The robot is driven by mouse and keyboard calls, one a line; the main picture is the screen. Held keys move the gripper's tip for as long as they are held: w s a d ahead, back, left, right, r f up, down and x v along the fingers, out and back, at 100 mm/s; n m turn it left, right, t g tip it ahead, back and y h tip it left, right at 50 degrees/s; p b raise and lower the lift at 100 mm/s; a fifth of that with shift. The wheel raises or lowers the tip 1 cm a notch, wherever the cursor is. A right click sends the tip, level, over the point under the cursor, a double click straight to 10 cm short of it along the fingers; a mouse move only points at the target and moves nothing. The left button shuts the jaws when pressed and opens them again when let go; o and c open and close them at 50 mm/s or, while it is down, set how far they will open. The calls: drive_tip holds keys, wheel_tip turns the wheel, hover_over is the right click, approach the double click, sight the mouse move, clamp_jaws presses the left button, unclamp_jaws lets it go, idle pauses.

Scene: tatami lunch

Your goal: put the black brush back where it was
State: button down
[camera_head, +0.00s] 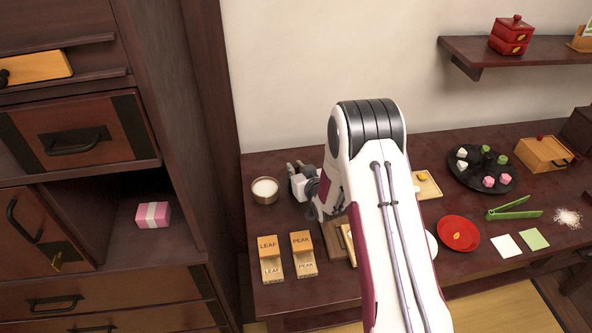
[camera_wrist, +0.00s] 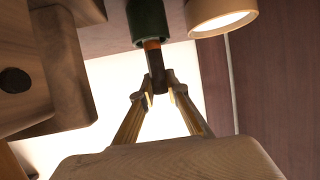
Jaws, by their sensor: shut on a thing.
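In the wrist view my gripper (camera_wrist: 160,90) is shut on a slim black piece, which I take for the black brush (camera_wrist: 157,72). An orange-brown band shows above its dark end, and beyond that is a wider dark green cylinder (camera_wrist: 147,20). I cannot tell whether the cylinder is part of the brush or a separate holder. In the head view my gripper (camera_head: 297,175) is at the back left of the dark table, just right of a round bowl with white contents (camera_head: 265,190). The brush cannot be made out there, and my arm hides part of the table.
The LEAF block (camera_head: 270,258) and PEAK block (camera_head: 303,254) lie in front. Right of my arm are a red plate (camera_head: 458,233), green tongs (camera_head: 514,210) and a black tray of sweets (camera_head: 481,170). A cabinet (camera_head: 150,130) stands left; a shelf (camera_head: 470,47) hangs above.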

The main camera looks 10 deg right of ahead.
drive_tip(key=shift+f, duration=0.4)
drive_tip(key=shift+f, duration=0.1)
drive_tip(key=c, duration=2)
unclamp_jaws()
drive_tip(key=shift+v, duration=6.05)
